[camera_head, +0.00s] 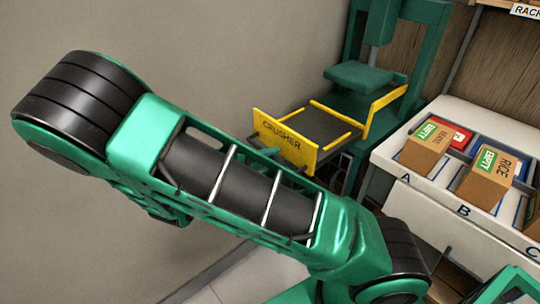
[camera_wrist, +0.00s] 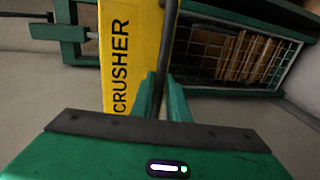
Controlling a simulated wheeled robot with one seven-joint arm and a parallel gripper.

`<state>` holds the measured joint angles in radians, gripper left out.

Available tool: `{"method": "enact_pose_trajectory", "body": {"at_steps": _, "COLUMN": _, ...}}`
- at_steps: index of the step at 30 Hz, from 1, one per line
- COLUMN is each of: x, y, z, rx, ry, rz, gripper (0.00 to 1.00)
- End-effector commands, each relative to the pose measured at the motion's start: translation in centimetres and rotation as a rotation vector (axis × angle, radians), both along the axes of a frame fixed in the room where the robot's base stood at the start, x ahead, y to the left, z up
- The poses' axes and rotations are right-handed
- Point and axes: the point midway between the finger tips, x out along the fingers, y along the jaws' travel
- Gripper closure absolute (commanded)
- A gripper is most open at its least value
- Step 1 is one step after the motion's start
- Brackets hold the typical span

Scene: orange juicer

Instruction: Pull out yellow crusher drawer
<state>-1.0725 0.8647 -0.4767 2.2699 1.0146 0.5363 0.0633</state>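The yellow crusher drawer (camera_head: 285,143) stands out from the green press in the head view, its dark floor showing behind the front panel. Its yellow front, lettered CRUSHER, also fills the upper middle of the wrist view (camera_wrist: 138,45). A dark handle bar (camera_wrist: 168,45) runs along the front. My gripper (camera_wrist: 161,85) has its two green fingers close together on either side of this bar, and looks shut on it.
The green press (camera_head: 362,77) rises behind the drawer. At right, a white rack (camera_head: 430,193) holds a red box (camera_head: 458,137), a beans box (camera_head: 425,147) and a rice box (camera_head: 490,175). A plain wall (camera_head: 200,45) lies to the left.

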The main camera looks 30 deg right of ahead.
Motion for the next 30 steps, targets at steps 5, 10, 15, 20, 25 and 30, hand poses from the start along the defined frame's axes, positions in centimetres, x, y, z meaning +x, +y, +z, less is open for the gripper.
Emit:
{"method": "enact_pose_trajectory", "body": {"at_steps": 5, "x": 0.0, "y": 0.0, "z": 0.0, "rx": 0.0, "ry": -0.001, "rz": -0.002, "gripper": 0.71}}
{"method": "enact_pose_trajectory", "body": {"at_steps": 10, "x": -0.1, "y": -0.1, "z": 0.1, "rx": -0.002, "ry": -0.001, "rz": -0.004, "gripper": 0.71}}
{"method": "enact_pose_trajectory", "body": {"at_steps": 15, "x": -0.3, "y": 1.1, "z": 0.3, "rx": -0.001, "ry": 0.0, "rz": -0.001, "gripper": 0.71}}
{"method": "enact_pose_trajectory", "body": {"at_steps": 20, "x": -0.8, "y": 3.7, "z": 0.8, "rx": -0.001, "ry": -0.001, "rz": 0.0, "gripper": 0.71}}
{"method": "enact_pose_trajectory", "body": {"at_steps": 25, "x": -1.4, "y": 6.8, "z": 1.4, "rx": 0.0, "ry": 0.0, "rz": 0.001, "gripper": 0.71}}
{"method": "enact_pose_trajectory", "body": {"at_steps": 30, "x": -1.9, "y": 9.1, "z": 1.9, "rx": -0.001, "ry": 0.001, "rz": 0.0, "gripper": 0.71}}
